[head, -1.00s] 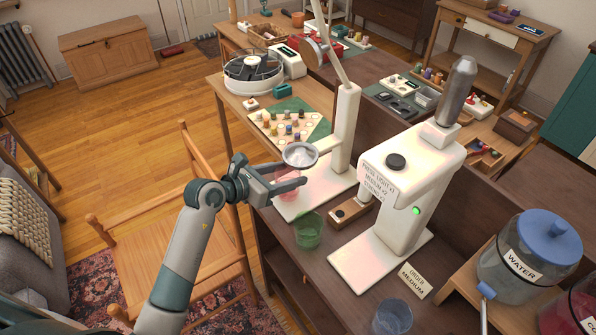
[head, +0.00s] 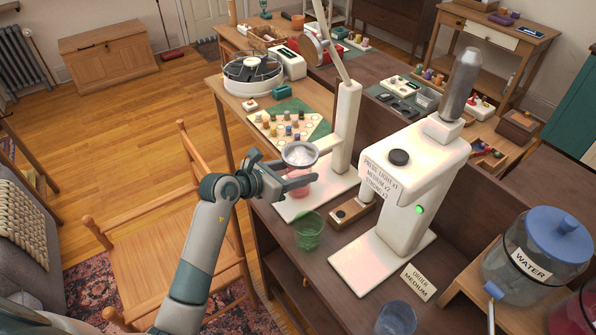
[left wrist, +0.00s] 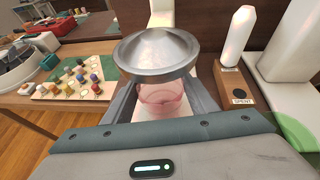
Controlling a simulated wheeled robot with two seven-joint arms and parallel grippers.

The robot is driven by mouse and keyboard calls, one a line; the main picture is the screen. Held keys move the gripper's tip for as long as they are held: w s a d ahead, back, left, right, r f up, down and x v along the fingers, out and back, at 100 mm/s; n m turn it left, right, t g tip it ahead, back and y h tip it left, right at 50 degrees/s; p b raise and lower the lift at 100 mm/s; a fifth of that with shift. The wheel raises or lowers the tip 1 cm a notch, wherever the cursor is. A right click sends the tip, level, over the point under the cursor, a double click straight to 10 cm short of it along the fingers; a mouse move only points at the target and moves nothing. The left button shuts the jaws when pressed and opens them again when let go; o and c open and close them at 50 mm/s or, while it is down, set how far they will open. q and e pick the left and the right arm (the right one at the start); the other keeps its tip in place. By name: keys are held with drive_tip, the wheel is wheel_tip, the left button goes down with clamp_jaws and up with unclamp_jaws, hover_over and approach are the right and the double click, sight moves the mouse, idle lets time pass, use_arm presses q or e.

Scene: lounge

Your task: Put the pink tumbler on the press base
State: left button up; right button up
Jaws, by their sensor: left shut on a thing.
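The pink tumbler (head: 298,190) is small and see-through. My left gripper (head: 301,184) is shut on it, with one finger on either side in the left wrist view (left wrist: 162,100). The tumbler is upright below the round metal press head (head: 300,154), which hides part of it in the left wrist view (left wrist: 155,52). The white press base (head: 293,212) lies under the tumbler. I cannot tell whether the tumbler touches it. My right gripper is not in view.
A green tumbler (head: 308,231) stands just in front of the press base. A wooden block (head: 350,210) marked SPENT and a white machine (head: 405,195) stand to the right. A blue tumbler (head: 396,318) is near the front. The press post (head: 346,125) rises behind.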

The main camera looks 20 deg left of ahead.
use_arm(q)
drive_tip(key=o, duration=1.8)
drive_tip(key=shift+f, duration=0.1)
drive_tip(key=shift+c, duration=0.2)
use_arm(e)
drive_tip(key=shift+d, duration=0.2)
use_arm(q)
drive_tip(key=shift+r, duration=0.2)
drive_tip(key=shift+s+a, duration=0.15)
drive_tip(key=shift+s, duration=0.1)
drive_tip(key=b+v, duration=0.2)
drive_tip(key=v, duration=0.9)
drive_tip(key=shift+s, duration=0.2)
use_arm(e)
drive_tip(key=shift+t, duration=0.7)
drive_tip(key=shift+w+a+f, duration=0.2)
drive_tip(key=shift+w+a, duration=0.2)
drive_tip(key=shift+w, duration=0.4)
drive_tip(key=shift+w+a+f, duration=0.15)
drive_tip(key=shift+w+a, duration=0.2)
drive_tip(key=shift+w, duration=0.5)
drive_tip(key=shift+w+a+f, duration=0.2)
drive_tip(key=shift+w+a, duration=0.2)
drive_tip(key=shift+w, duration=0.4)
